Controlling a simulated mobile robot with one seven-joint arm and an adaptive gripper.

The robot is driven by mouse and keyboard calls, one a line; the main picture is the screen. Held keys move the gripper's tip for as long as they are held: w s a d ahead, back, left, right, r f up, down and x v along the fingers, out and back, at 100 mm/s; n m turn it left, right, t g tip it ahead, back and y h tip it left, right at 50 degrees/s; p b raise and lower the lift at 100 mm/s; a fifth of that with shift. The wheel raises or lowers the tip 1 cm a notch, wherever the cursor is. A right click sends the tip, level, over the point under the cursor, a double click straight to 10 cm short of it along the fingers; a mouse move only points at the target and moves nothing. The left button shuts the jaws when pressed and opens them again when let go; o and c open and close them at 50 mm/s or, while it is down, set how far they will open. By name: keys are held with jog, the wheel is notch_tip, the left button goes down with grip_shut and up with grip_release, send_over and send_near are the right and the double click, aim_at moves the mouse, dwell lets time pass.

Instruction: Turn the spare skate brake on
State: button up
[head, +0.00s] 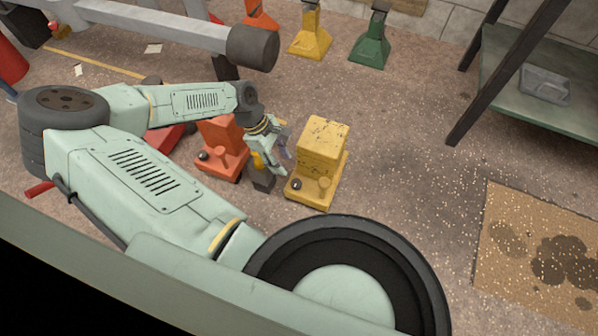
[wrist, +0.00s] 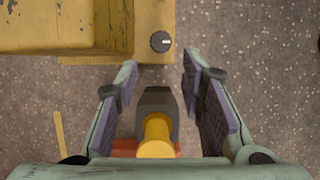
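A worn yellow unit (head: 323,142) stands on the floor just right of my gripper (head: 277,150). Its base bears a round black knob (head: 297,185) and a short yellow peg (head: 323,182). In the wrist view the knob (wrist: 161,42) shows a white mark, ahead of my fingertips and apart from them. A similar orange unit (head: 221,140) with a black knob (head: 204,155) stands to the left. I cannot tell which is the spare skate brake. My gripper (wrist: 157,78) is open; its fingers are spread and touch neither knob.
Yellow (head: 311,38) and green (head: 370,48) stands are behind. A green shelf (head: 560,110) is right; the centre-right floor is clear.

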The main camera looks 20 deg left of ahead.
aim_at(296, 183)
jog(key=b+x, duration=0.2)
jog(key=x, duration=0.8)
jog(key=shift+s+d+f+b, duration=0.1)
jog(key=shift+d+f+b, duration=0.1)
jog(key=shift+f+b, duration=0.1)
jog(key=shift+c, duration=0.2)
jog(key=shift+r, duration=0.1)
grip_shut()
